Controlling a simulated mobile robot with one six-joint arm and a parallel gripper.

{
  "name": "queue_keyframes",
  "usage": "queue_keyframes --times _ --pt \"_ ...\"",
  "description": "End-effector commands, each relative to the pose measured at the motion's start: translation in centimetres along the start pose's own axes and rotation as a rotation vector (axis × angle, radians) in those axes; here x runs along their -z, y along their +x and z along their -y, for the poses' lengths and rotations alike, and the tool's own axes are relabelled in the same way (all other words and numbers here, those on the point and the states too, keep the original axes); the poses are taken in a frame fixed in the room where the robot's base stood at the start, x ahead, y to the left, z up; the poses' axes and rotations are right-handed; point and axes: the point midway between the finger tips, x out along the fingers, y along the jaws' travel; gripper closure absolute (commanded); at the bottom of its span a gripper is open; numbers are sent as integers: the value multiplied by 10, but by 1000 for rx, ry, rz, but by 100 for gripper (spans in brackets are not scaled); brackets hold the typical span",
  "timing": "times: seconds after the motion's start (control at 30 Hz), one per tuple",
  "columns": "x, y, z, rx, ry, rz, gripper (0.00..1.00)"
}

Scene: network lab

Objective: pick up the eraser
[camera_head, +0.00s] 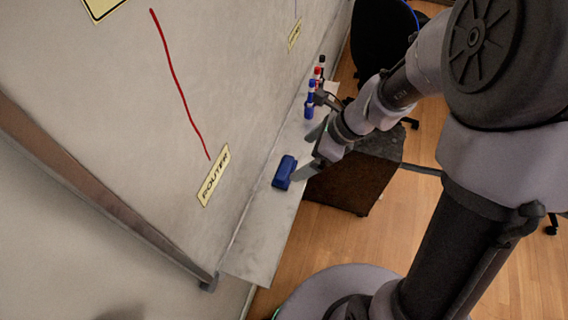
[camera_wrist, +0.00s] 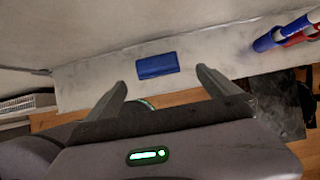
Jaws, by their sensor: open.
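The blue eraser (camera_head: 285,172) lies on a narrow pale ledge (camera_head: 258,243) below the whiteboard in the head view. In the wrist view the eraser (camera_wrist: 157,66) lies just beyond the fingertips, roughly midway between them. My gripper (camera_wrist: 161,78) is open with nothing between its fingers. In the head view my gripper (camera_head: 306,154) is beside the eraser, to its upper right. One finger looks close to the eraser's right side; I cannot tell whether it touches.
Blue and red markers (camera_head: 310,100) stand farther along the ledge; they also show at the upper right of the wrist view (camera_wrist: 286,34). The whiteboard (camera_head: 110,110) rises behind the ledge. A dark box (camera_head: 352,180) stands on the wooden floor beside the ledge, near a black chair (camera_head: 380,40).

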Motion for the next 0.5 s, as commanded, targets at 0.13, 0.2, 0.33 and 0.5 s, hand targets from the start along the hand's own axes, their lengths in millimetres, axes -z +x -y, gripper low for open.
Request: queue_keyframes --times 0.13,0.2,0.33,0.5 --pt "2 34 0 -1 -1 0 0" --pt "0 39 0 0 -2 0 0" --pt "-1 52 -2 -1 -2 0 0" --pt "-3 87 -5 -2 -4 0 0"
